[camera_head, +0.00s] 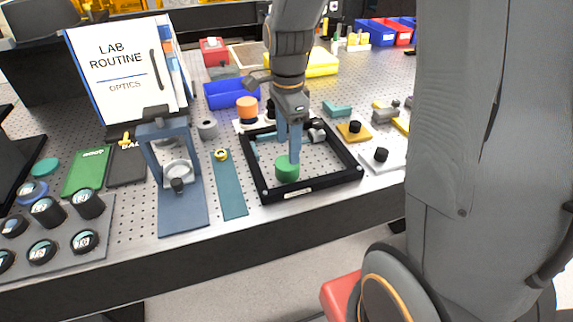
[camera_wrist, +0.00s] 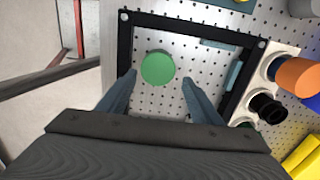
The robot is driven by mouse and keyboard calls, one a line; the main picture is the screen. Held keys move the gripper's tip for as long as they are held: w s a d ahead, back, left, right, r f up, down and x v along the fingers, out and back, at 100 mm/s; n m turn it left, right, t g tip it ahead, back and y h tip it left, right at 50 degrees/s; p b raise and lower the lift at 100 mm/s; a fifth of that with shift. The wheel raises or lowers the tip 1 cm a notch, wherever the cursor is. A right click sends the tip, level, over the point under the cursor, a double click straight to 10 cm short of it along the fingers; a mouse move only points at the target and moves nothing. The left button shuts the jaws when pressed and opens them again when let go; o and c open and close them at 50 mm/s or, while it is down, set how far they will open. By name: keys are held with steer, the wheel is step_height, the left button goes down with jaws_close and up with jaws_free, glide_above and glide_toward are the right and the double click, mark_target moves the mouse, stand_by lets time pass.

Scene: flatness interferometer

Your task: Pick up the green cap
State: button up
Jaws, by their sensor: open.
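The green cap (camera_head: 287,168) is a short round cylinder standing on the perforated bench inside a black square frame (camera_head: 314,188), near the frame's front left corner. In the wrist view the green cap (camera_wrist: 158,68) shows from above as a round disc. My gripper (camera_head: 289,150) is open and empty, above the bench within the frame and close to the cap. In the wrist view the two blue fingers of my gripper (camera_wrist: 160,80) are spread wide, with the cap between and slightly beyond their tips. The fingers do not appear to touch the cap.
The black frame's raised walls (camera_wrist: 124,50) surround the cap. An orange-topped cylinder (camera_wrist: 297,76) and a black knob (camera_wrist: 267,107) stand on a white plate outside the frame. A teal strip (camera_head: 229,185) and a blue stand (camera_head: 181,208) lie to the left. Blue bins stand behind.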

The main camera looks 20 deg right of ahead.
mark_target(287, 162)
steer(key=f, duration=0.1)
steer(key=f+p, duration=0.1)
steer(key=f, duration=0.1)
steer(key=f+p, duration=0.1)
steer(key=f, duration=0.1)
steer(key=shift+s+a+f, duration=0.1)
steer(key=shift+s+f, duration=0.1)
steer(key=shift+s, duration=0.05)
steer(key=shift+f, duration=0.7)
steer(key=c, duration=0.8)
